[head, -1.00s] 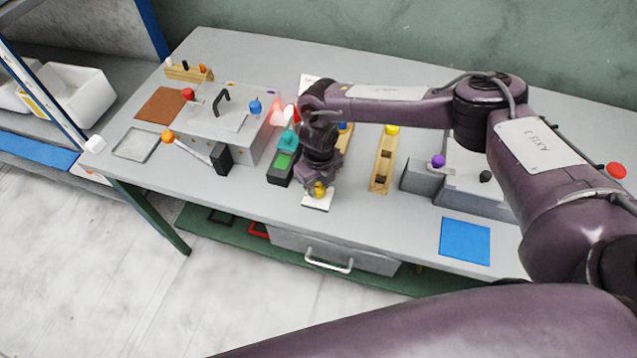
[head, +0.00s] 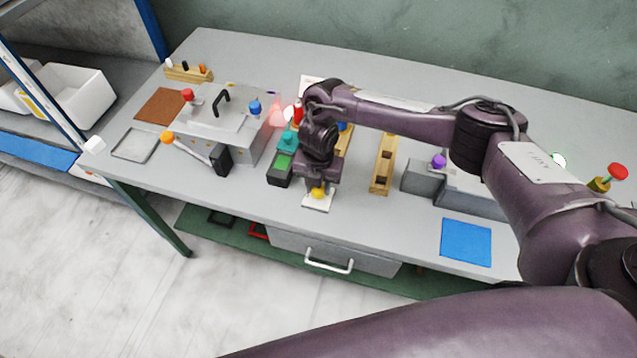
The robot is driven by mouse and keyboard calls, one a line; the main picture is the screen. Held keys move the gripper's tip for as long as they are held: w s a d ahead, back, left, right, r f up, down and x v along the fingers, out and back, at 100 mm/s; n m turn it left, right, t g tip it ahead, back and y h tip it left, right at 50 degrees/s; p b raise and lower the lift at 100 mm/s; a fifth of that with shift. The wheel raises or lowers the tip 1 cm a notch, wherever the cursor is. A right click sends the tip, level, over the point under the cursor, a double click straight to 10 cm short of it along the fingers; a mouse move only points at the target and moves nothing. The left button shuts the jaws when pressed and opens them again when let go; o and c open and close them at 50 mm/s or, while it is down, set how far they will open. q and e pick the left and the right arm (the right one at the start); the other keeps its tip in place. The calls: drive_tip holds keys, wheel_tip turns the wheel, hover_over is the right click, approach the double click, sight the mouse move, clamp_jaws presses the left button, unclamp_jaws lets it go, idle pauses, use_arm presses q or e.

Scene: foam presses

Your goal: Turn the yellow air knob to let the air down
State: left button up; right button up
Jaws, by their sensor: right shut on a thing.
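The yellow air knob (head: 318,193) sits on a small white plate (head: 317,206) near the front edge of the table. My right gripper (head: 318,187) points down over the plate from behind and is shut on the yellow knob. The front of the knob shows; the fingertips are partly hidden by the wrist and the knob. My left gripper is not in view.
A grey press box (head: 222,120) with a black handle stands at left. A green-topped block (head: 283,162) is just left of my gripper. A wooden rack (head: 382,165) and grey block (head: 425,178) stand at right. A blue mat (head: 466,242) lies front right.

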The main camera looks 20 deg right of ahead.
drive_tip(key=m, duration=0.1)
drive_tip(key=m+p, duration=0.1)
drive_tip(key=m, duration=0.1)
drive_tip(key=shift+w+r+m, duration=0.1)
drive_tip(key=shift+r+m, duration=0.1)
drive_tip(key=shift+m, duration=0.1)
drive_tip(key=shift+m+p, duration=0.8)
drive_tip(key=shift+m, duration=1)
drive_tip(key=shift+w, duration=0.1)
drive_tip(key=o, duration=1)
drive_tip(key=shift+f, duration=0.15)
wheel_tip(320, 180, up, 7)
drive_tip(key=shift+d+r, duration=0.1)
drive_tip(key=shift+r, duration=0.35)
